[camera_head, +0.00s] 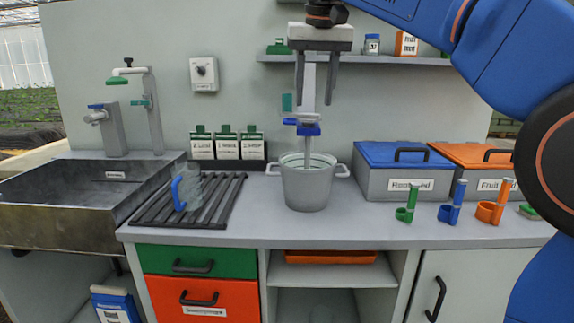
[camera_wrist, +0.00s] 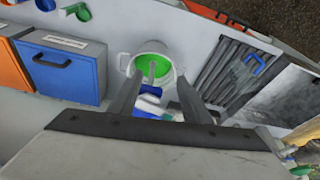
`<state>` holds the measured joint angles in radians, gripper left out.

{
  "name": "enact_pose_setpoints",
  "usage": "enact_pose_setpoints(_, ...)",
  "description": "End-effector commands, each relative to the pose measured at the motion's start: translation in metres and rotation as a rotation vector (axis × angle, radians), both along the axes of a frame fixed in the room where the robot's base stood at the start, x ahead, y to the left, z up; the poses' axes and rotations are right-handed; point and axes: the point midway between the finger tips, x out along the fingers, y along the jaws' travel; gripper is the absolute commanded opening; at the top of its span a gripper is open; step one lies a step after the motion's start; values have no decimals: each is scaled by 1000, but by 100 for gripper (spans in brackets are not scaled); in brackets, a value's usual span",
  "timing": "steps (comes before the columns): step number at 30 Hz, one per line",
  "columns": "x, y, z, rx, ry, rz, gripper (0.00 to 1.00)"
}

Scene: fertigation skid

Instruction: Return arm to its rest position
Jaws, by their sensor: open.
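My blue arm comes in from the upper right of the head view. My gripper (camera_head: 315,98) points down, open and empty, above the counter in front of the back wall. Its two dark fingers also show in the wrist view (camera_wrist: 156,100). Below it stands a grey two-handled pot (camera_head: 306,188). In the wrist view the pot (camera_wrist: 129,62) has green contents. A grey vertical piece with a blue part (camera_head: 309,129) stands over the pot, partly behind my gripper in the head view. I cannot tell how far the fingers are from it.
A slatted rack (camera_head: 222,207) holds a clear jug with a blue handle (camera_head: 179,193). A sink (camera_head: 60,205) is at the left. Blue-lidded (camera_head: 385,185) and orange-lidded (camera_head: 475,155) boxes stand right, behind small coloured scoops (camera_head: 448,212). A wall shelf (camera_head: 385,61) is near my gripper.

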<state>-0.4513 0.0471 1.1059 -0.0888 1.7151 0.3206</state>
Motion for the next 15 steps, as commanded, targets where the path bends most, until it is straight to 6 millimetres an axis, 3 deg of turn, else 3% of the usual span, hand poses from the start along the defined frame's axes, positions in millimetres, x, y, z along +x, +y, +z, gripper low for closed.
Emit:
enact_pose_setpoints(8,-42,-66,-46,4,-21,-15,44)
enact_pose_setpoints(15,-92,-120,-108,6,-44,-29,44)
